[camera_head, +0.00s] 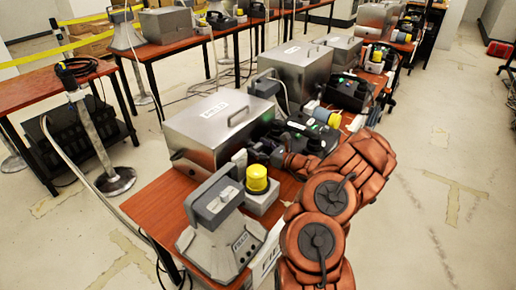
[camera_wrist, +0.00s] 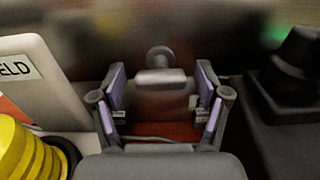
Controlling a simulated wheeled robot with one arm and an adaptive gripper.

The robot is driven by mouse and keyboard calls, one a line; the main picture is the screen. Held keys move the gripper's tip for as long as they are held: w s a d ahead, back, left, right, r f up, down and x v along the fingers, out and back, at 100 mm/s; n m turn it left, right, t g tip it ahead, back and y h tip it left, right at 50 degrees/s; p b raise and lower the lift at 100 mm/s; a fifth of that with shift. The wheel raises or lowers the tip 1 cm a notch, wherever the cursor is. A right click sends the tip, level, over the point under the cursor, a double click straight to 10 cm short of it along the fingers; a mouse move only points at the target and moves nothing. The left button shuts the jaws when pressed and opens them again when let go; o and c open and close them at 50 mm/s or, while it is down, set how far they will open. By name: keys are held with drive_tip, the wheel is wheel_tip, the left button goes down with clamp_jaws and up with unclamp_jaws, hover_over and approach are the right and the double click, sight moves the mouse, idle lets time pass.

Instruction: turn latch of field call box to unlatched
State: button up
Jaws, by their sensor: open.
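A large brushed-metal box (camera_head: 205,120) with a white label and a lid handle stands on the near wooden table; I take it to be the field call box. In the wrist view a round-ended metal knob with a short cross bar (camera_wrist: 160,74) sits in front of a blurred metal face, and may be the latch. My gripper (camera_wrist: 160,92) is open, its purple-padded fingers on either side of the bar with gaps showing. In the head view my gripper (camera_head: 268,148) is close to the box's front right side, partly hidden by my arm. The latch cannot be made out there.
A yellow beacon (camera_head: 257,179) on a pale base and a grey speaker-like unit (camera_head: 220,225) stand at the table's near end. A white panel reading "ELD" (camera_wrist: 35,75) is left of my gripper. A dark device (camera_wrist: 290,95) is close on the right.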

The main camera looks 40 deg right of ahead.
drive_tip(key=v, duration=1.2)
idle(0.6)
